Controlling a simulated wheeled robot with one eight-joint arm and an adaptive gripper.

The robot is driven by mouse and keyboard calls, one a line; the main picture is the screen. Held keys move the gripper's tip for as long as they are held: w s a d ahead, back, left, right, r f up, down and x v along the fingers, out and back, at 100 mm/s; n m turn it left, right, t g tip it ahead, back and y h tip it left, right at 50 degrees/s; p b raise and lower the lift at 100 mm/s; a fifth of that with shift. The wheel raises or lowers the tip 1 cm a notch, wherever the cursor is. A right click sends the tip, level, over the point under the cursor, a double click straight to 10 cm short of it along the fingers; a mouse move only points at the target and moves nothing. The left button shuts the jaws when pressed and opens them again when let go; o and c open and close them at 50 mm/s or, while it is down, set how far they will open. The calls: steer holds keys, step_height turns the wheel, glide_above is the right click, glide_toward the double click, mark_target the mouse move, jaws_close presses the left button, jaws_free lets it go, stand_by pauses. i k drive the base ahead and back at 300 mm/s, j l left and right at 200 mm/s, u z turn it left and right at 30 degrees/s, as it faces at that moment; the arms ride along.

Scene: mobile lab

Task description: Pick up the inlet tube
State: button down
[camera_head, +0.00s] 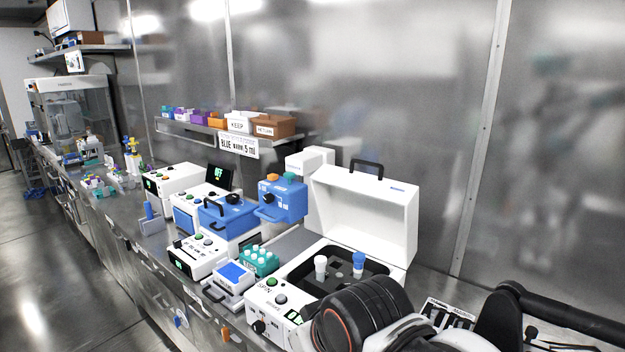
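No tube in view is marked clearly enough for me to tell which is the inlet tube. A white-capped tube (320,266) and a blue-capped tube (358,262) stand upright in the dark well of the open white centrifuge (408,252). A teal rack (262,265) left of it holds several white-topped tubes. Dark and white parts of my own arm fill the lower right, in front of the centrifuge's near right corner. I cannot make out my gripper's fingers, and nothing held shows.
The centrifuge lid (362,215) is raised. White and blue instruments (228,215) crowd the bench to the left. A wall shelf (190,128) carries coloured bins above a "BLUE 5 ml" sign (238,146). Floor (60,290) is open at lower left.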

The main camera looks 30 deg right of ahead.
mark_target(357, 268)
steer(key=z, duration=0.9)
